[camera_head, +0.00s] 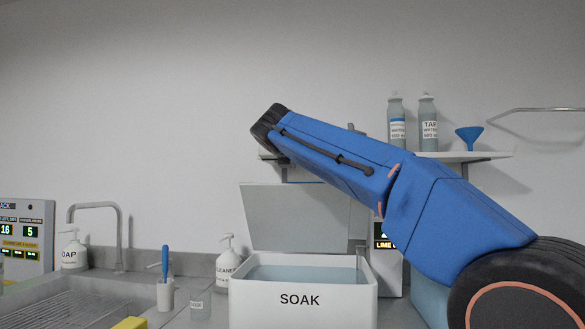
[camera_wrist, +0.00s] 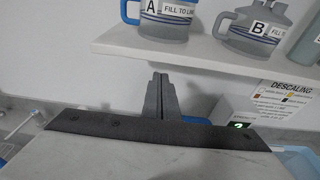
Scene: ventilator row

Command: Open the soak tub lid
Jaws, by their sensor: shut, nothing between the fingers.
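The white soak tub (camera_head: 300,300), marked SOAK, stands on the counter in the head view, with bluish liquid showing inside. Its grey lid (camera_head: 290,218) stands raised at the tub's back, leaning up steeply, with its upper right corner behind my arm. In the wrist view, my gripper (camera_wrist: 161,78) is shut and empty, its fingers pointing toward the wall shelf. A dark strip with a pale surface below it crosses the wrist view in front of the finger bases; I cannot tell whether it touches the fingers. My gripper is hidden in the head view.
A shelf (camera_wrist: 200,52) holds jug A (camera_wrist: 165,22) and jug B (camera_wrist: 255,30) close beyond the fingers. A cleaner bottle (camera_head: 227,262) stands left of the tub, with a cup holding a blue-handled brush (camera_head: 166,280) farther left. A sink (camera_head: 70,302) lies at the left.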

